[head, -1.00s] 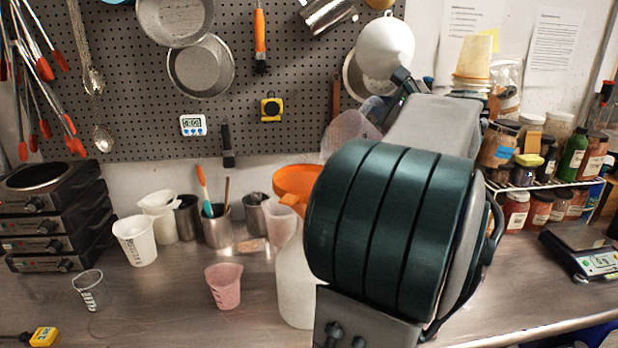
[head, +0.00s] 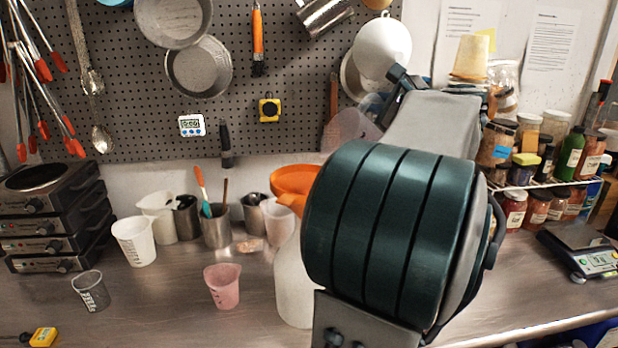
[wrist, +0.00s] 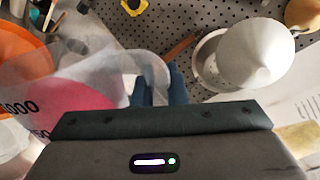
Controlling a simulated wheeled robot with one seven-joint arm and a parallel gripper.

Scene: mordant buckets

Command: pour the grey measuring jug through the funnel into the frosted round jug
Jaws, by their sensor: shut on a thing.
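My gripper (wrist: 161,88) is shut on the handle of the grey measuring jug (wrist: 95,75) in the wrist view. This jug is translucent with dark printed numbers, and pink contents show through its wall. In the head view the jug (head: 347,128) is partly hidden behind my arm, high above the bench. The orange funnel (head: 293,180) is below it and to the left; it also shows at the left edge of the wrist view (wrist: 18,55). The frosted round jug (head: 293,288) stands on the bench under the funnel, its right side hidden by my arm.
A pink cup (head: 222,286), a grey cup (head: 90,290) and a white measuring jug (head: 134,241) stand to the left. Metal pots (head: 216,228) with tools stand behind. Jars on a rack (head: 545,180) and a scale (head: 585,252) are at right.

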